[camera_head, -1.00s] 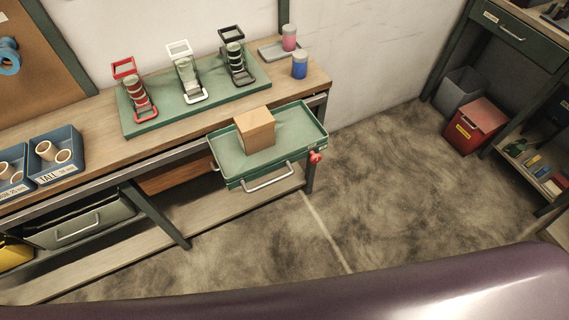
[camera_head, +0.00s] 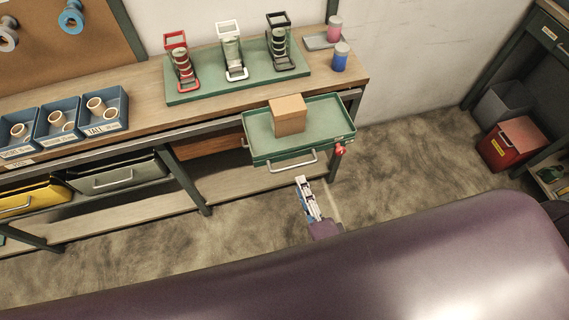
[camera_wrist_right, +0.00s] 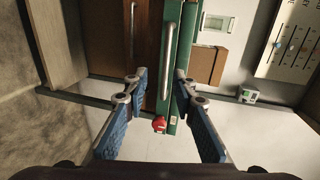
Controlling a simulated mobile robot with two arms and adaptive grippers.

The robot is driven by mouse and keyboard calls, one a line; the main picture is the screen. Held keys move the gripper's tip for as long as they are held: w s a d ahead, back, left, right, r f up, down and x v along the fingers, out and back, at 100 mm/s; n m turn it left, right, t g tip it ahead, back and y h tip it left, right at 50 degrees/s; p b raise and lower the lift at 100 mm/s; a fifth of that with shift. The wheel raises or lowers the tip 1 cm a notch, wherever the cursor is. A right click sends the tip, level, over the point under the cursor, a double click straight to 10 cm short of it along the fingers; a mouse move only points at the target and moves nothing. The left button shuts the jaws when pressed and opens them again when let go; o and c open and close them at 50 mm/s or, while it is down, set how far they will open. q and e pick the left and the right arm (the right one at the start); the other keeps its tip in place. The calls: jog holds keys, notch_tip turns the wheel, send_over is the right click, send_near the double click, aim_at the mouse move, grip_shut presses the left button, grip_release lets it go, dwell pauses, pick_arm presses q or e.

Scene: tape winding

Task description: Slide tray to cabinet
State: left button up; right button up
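The green tray (camera_head: 330,122) sticks out from the front of the workbench with a cardboard box (camera_head: 289,117) on it. Its silver handle (camera_head: 293,161) and a red knob (camera_head: 341,151) are at its front. My right gripper (camera_head: 301,180) is just below the handle in the head view. In the right wrist view its fingers (camera_wrist_right: 158,84) are spread and empty, with the handle (camera_wrist_right: 167,50) beyond them between the tips. The red knob (camera_wrist_right: 159,125) shows there too. A dark green cabinet (camera_head: 545,35) stands at the far right, partly cut off. My left gripper is not in view.
The workbench (camera_head: 140,83) carries a green board with several spool stands, and blue bins (camera_head: 106,103) to the left. A red bin (camera_head: 512,146) and a grey bin (camera_head: 503,106) stand by the cabinet. The floor between the tray and these bins is clear.

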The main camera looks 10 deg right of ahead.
aim_at(295, 166)
jog(key=x, duration=0.5)
jog(key=r+p+x, duration=0.1)
jog(key=x, duration=0.2)
jog(key=shift+d, duration=0.1)
grip_shut()
